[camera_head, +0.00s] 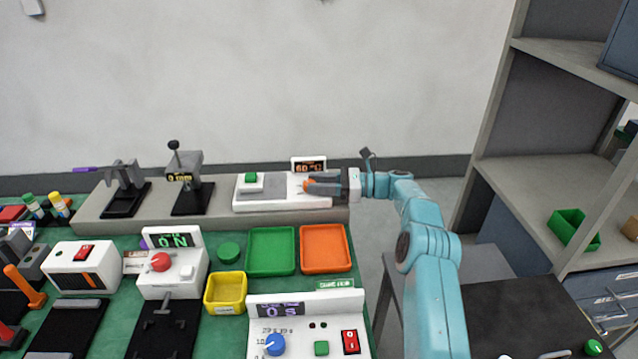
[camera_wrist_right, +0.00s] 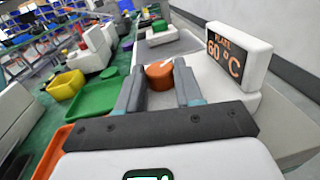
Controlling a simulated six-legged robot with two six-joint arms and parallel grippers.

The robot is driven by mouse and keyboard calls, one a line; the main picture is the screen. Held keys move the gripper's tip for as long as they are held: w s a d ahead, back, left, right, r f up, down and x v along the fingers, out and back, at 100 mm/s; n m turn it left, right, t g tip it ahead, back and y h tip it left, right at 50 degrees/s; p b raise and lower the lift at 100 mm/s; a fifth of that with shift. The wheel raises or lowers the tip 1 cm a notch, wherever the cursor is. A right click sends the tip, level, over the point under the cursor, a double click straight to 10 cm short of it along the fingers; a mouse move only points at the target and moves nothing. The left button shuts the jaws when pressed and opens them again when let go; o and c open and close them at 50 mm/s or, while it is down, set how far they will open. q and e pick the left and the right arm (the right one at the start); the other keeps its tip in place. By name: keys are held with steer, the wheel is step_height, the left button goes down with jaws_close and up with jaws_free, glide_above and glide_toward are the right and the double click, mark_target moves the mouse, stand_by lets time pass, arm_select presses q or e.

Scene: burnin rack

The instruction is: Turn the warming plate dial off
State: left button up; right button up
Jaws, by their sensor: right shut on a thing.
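The warming plate (camera_head: 283,199) is a white unit on the grey raised ledge at the back of the bench. Its display (camera_head: 308,165) reads 60 °C, and in the right wrist view the display (camera_wrist_right: 224,54) reads "PLATE 60 °C". Its orange dial (camera_wrist_right: 159,74) sits between the fingers of my right gripper (camera_wrist_right: 160,88). In the head view the right gripper (camera_head: 308,188) reaches in from the right, shut on the dial, which it mostly hides. My left gripper is not in view.
A green tray (camera_head: 271,271) and an orange tray (camera_head: 348,258) lie in front of the ledge. A green-topped block (camera_head: 251,179) rests on the plate's left part. A white device with a blue knob (camera_head: 275,343) stands nearer. Grey shelving (camera_head: 545,165) stands at right.

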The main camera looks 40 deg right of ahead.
stand_by(0.3)
steer(key=o, duration=1)
steer(key=shift+o, duration=0.2)
steer(key=v, duration=0.6)
steer(key=shift+s+d, duration=0.5)
steer(key=shift+s, duration=0.05)
